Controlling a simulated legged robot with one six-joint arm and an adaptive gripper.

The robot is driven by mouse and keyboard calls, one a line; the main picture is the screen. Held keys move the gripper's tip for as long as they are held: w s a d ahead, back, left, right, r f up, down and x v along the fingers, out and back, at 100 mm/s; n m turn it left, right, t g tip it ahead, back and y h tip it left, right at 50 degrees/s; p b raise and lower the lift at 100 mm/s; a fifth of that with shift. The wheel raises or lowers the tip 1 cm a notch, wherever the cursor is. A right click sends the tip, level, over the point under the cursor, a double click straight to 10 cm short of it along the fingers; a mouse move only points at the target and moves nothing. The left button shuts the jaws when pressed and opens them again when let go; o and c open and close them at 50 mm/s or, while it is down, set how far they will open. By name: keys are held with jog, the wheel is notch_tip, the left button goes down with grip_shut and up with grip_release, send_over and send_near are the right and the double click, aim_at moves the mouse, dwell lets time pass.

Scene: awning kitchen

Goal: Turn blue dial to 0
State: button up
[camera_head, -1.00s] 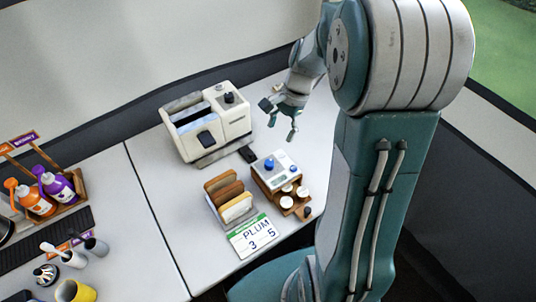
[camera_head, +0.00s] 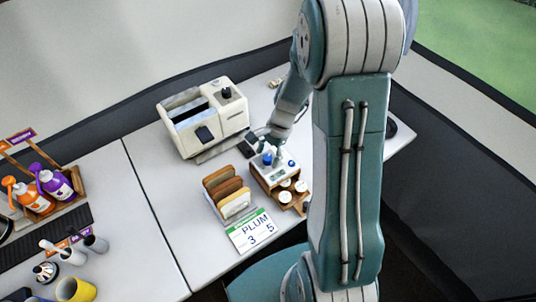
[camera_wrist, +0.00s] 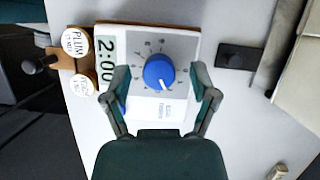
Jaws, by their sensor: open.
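The blue dial (camera_wrist: 159,71) is a round knob with a white pointer line, on a grey scale plate with small numbers. In the wrist view the pointer aims down and slightly right; the numbers are too small to read surely. The dial sits on a white-topped box (camera_wrist: 172,109) with a display reading about 2.00 (camera_wrist: 106,62). My gripper (camera_wrist: 160,84) is open, its fingers on either side of the dial, with gaps visible. In the head view my gripper (camera_head: 274,149) is over the box. A second blue part (camera_wrist: 122,103) is partly hidden behind the left finger.
Jars with white lids (camera_head: 285,196) stand in front of the box. A toaster-like appliance (camera_head: 205,120) is behind left, a rack of brown slices (camera_head: 226,192) left, and a PLUM card (camera_head: 250,232) in front. A black block (camera_wrist: 240,57) lies beside the box.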

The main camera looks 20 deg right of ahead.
grip_shut()
jog(key=shift+n, duration=0.4)
dwell(0.6)
jog(key=n+g, duration=0.1)
jog(key=n, duration=0.1)
jog(key=n+g+h, duration=0.1)
jog(key=n, duration=0.2)
jog(key=shift+w, duration=0.1)
jog(key=n+h, duration=0.1)
jog(key=n, duration=0.2)
jog(key=n+g+h, duration=0.1)
jog(key=n, duration=0.2)
jog(key=shift+a, duration=0.1)
dwell(0.4)
